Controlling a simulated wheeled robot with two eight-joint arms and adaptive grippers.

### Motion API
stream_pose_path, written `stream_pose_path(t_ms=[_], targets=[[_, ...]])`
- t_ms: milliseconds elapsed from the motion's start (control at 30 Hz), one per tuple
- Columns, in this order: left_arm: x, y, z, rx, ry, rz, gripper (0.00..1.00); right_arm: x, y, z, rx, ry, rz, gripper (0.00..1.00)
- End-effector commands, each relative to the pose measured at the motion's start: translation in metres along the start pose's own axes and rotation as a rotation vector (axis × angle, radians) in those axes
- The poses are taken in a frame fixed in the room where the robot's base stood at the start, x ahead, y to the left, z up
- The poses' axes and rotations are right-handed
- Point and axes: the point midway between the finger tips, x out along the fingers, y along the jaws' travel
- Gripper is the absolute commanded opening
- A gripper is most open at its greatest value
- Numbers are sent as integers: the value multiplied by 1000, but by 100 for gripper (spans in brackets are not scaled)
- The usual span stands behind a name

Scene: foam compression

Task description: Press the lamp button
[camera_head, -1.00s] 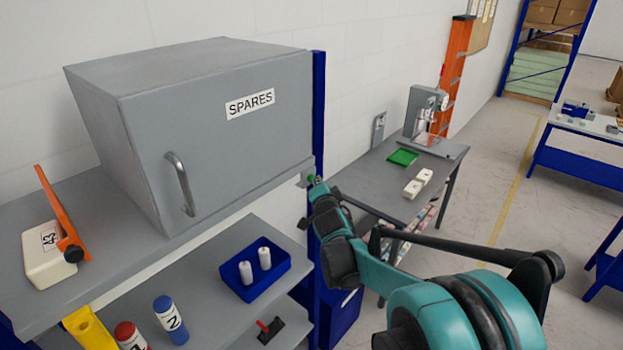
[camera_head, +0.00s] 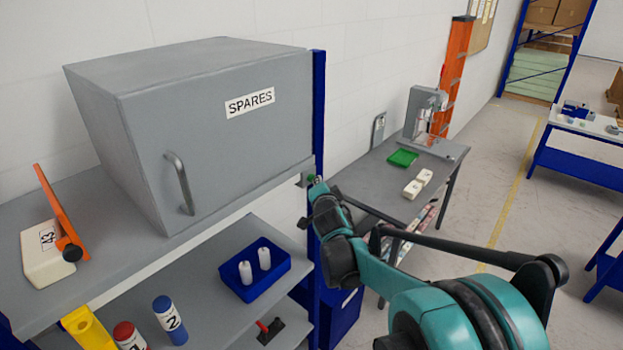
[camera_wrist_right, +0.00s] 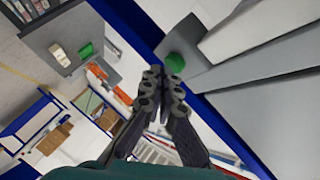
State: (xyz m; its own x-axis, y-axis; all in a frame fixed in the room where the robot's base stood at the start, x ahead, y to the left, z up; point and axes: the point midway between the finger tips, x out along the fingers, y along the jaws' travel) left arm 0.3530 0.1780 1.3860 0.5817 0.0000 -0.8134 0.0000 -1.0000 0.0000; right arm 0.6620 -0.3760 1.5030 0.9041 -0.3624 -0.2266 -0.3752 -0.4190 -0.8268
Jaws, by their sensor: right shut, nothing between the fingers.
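The lamp button is a green round button on a small grey box (camera_head: 303,180) fixed at the blue post, right of the SPARES cabinet. In the right wrist view the green button (camera_wrist_right: 175,63) shows just beyond the fingertips. My right gripper (camera_head: 318,188) is shut and empty, with its tips very close to the button in the head view. In the right wrist view its fingers (camera_wrist_right: 163,76) point up towards the button, and a small gap seems to remain; contact is hard to judge. The left gripper is not in view.
The grey SPARES cabinet (camera_head: 215,130) stands on the shelf left of the gripper. The blue post (camera_head: 318,110) runs beside the button. A blue bin (camera_head: 280,272) with two white cylinders is on the lower shelf. A side table (camera_head: 370,188) stands behind.

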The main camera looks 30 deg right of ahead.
Motion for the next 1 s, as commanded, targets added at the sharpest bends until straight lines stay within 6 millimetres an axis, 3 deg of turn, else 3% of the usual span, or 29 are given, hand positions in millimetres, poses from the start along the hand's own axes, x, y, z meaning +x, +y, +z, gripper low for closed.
stream_pose_path(t_ms=[233,733,1000], targets=[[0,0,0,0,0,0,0,-3,2,-3,-1,0,1,0],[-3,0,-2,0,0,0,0,-38,28,-28,0,1,2,0],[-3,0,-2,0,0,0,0,-42,30,-31,-1,0,0,0]])
